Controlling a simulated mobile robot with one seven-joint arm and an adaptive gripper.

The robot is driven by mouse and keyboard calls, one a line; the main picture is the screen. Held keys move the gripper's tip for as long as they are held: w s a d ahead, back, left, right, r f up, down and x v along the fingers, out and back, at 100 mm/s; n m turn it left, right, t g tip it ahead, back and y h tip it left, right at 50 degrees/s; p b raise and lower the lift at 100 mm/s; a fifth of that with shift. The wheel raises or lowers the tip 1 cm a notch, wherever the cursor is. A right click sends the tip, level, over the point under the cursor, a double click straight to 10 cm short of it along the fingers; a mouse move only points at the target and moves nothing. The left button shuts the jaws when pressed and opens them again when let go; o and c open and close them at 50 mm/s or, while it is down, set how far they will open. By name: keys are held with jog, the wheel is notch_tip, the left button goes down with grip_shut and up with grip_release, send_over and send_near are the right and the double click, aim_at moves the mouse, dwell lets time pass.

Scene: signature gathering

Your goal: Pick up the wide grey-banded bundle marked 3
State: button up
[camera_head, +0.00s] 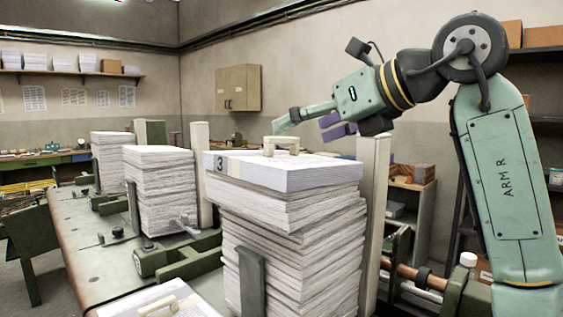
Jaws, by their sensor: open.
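The bundle marked 3 (300,177) lies flat on top of the nearest tall paper stack. It is a wide white paper block with a black 3 on a pale band near its left corner. A cream handle-like piece (281,146) stands on its top. My gripper (304,130) is open and empty, just above and slightly right of that piece, with one green finger and one purple finger. Whether a finger touches the piece cannot be told.
The tall stack (295,250) stands between a cream post (373,195) and a dark green upright (251,283). Another paper stack (160,190) stands farther left. A second cream-handled bundle (165,300) shows at the bottom edge. Shelves with boxes (410,190) are behind at right.

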aim_at(286, 138)
jog(key=p+x, duration=0.2)
jog(key=x, duration=0.3)
jog(key=shift+w+d+f, duration=0.1)
jog(key=shift+w+f, duration=0.05)
jog(key=shift+w, duration=0.05)
jog(key=shift+c, duration=0.2)
jog(key=c, duration=1.8)
